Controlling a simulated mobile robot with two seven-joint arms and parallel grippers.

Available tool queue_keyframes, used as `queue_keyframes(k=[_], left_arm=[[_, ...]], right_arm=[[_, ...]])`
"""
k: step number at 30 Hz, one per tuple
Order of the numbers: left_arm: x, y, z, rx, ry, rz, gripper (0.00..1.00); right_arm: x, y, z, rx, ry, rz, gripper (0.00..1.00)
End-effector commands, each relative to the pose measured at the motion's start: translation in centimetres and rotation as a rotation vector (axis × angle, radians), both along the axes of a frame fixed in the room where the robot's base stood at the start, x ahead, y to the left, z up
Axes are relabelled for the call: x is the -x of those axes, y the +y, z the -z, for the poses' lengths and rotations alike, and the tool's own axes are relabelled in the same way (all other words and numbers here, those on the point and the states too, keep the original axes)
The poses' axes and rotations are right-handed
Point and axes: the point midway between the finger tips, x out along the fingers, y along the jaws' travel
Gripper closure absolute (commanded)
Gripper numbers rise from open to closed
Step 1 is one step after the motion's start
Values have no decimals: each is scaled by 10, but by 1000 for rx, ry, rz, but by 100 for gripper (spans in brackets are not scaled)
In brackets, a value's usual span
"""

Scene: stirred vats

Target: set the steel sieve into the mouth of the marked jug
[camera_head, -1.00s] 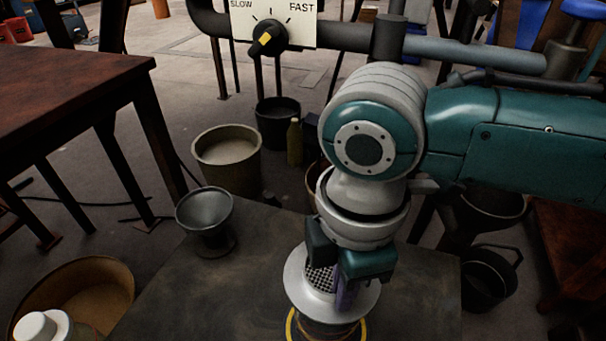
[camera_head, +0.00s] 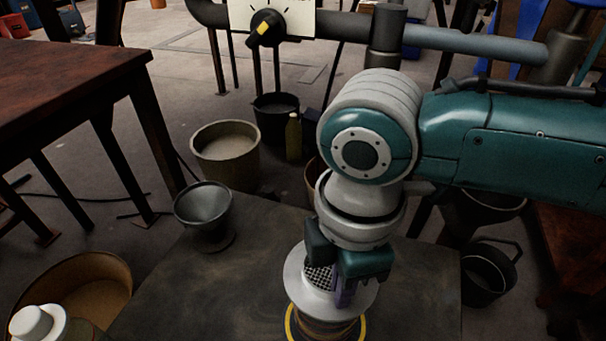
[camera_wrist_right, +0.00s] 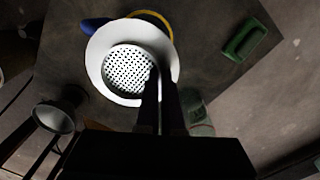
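The steel sieve (camera_head: 295,276), a pale flanged ring with a perforated basket, is held level in my right gripper (camera_head: 345,290). The gripper's fingers are close together on the basket's side; the wrist view shows them (camera_wrist_right: 159,110) at the edge of the perforated basket (camera_wrist_right: 128,70). Directly below the flange is the jug (camera_head: 326,333), with a yellow ring around it. The ring also shows past the flange in the wrist view (camera_wrist_right: 155,15). The flange hides the jug's mouth, so I cannot tell whether the sieve touches it. My left gripper is not in view.
A grey funnel-shaped vessel (camera_head: 204,204) stands on the dark tabletop (camera_head: 180,290), left of the jug. A green object (camera_wrist_right: 243,40) lies on that top. A white-capped container (camera_head: 32,321) is at the lower left. Tubs and a bottle (camera_head: 294,138) stand on the floor behind.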

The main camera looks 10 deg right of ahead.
Motion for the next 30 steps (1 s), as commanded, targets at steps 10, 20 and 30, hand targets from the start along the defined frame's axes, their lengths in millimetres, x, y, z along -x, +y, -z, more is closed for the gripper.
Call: queue_keyframes(k=[10, 20, 30], left_arm=[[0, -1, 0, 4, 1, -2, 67], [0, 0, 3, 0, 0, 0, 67], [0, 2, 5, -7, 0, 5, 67]], right_arm=[[0, 0, 0, -1, 0, 0, 100], [0, 0, 6, 0, 0, 0, 100], [0, 0, 12, -1, -1, -1, 100]])
